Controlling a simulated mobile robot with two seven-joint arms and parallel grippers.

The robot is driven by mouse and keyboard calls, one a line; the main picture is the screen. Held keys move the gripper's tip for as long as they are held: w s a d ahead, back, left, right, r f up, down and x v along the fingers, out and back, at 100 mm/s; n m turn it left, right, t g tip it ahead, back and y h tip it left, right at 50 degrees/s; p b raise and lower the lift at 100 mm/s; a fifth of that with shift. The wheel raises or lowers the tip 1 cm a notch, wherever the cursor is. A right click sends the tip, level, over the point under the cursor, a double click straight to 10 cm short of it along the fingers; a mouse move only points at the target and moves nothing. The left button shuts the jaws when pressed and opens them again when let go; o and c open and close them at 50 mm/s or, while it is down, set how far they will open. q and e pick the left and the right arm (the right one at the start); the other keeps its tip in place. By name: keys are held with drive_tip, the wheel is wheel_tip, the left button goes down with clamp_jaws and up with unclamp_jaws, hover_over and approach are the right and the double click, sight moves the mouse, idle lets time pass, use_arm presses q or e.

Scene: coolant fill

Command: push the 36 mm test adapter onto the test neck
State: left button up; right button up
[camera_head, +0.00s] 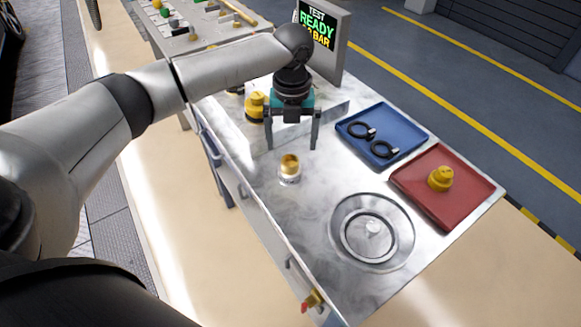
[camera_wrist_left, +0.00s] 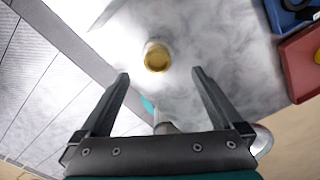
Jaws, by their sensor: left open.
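A short upright piece with a yellow top (camera_head: 289,162) and a pale, silvery lower part stands on the metal bench. I cannot tell whether it is an adapter alone or one seated on the test neck. It also shows in the left wrist view (camera_wrist_left: 157,58), ahead of the fingertips. My left gripper (camera_head: 292,146) is open and points down, just behind this piece in the head view; its fingers (camera_wrist_left: 160,75) have nothing between them. Another yellow adapter-like piece (camera_head: 255,107) stands to its left, and one (camera_head: 440,179) lies in the red tray (camera_head: 468,205). My right gripper is not in view.
A blue tray (camera_head: 352,122) with two black ring clamps (camera_head: 383,149) lies to the right. A round metal dish (camera_head: 340,225) with a pale knob is near the front. A display (camera_head: 318,30) reading "TEST READY" stands behind. Bare bench lies between the dish and the yellow-topped piece.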

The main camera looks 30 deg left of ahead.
sight(290, 160)
use_arm(q)
drive_tip(key=shift+f, duration=1.75)
wheel_tip(290, 160, down, 5)
drive_tip(key=shift+a+r+b, duration=0.15)
drive_tip(key=shift+r+b, duration=0.05)
drive_tip(key=shift+b, duration=0.45)
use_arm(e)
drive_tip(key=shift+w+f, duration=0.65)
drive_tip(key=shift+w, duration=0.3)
use_arm(q)
drive_tip(key=shift+c, duration=1.3)
drive_tip(key=c, duration=1.2)
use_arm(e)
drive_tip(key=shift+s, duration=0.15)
